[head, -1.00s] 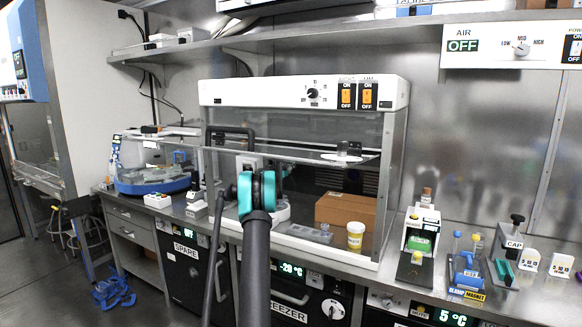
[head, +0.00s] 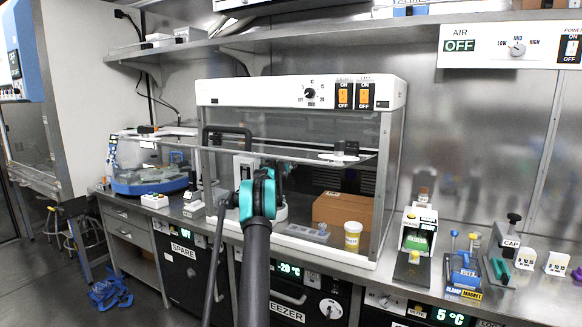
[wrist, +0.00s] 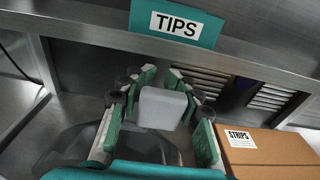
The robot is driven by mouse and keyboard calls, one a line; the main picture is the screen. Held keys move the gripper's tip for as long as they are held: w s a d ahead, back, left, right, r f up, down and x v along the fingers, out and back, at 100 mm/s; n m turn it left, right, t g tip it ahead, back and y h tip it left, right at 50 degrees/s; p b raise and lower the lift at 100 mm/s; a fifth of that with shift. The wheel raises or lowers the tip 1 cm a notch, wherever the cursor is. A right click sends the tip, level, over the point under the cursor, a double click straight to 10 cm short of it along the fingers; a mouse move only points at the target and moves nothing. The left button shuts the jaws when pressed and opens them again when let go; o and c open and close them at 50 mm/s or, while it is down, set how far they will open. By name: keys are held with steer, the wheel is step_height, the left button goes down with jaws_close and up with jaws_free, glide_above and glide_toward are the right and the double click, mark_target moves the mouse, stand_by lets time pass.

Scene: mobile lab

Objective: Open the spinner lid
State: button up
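The spinner is not clearly shown. A white rounded base (head: 281,212) inside the glass-fronted hood, partly hidden by my arm, may be it. In the wrist view a pale grey block (wrist: 162,108) stands between the green-padded fingers of my gripper (wrist: 163,74), and a dark see-through curved shape (wrist: 145,147) lies below it. I cannot tell if these are the spinner's lid and body. The fingertips are apart, on either side of the block. Whether they touch it is unclear. In the head view my arm hides most of the gripper.
The hood (head: 300,93) has a raised glass sash (head: 300,153) above my arm. A cardboard box (head: 342,211) marked STRIPS stands to the right in it, with a yellow-labelled jar (head: 352,236) before it. A teal TIPS box (wrist: 177,24) shows in the wrist view.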

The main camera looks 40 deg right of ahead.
steer(key=o, duration=0.3)
steer(key=shift+r, duration=0.15)
steer(key=shift+o, duration=0.2)
steer(key=shift+v, duration=3.75)
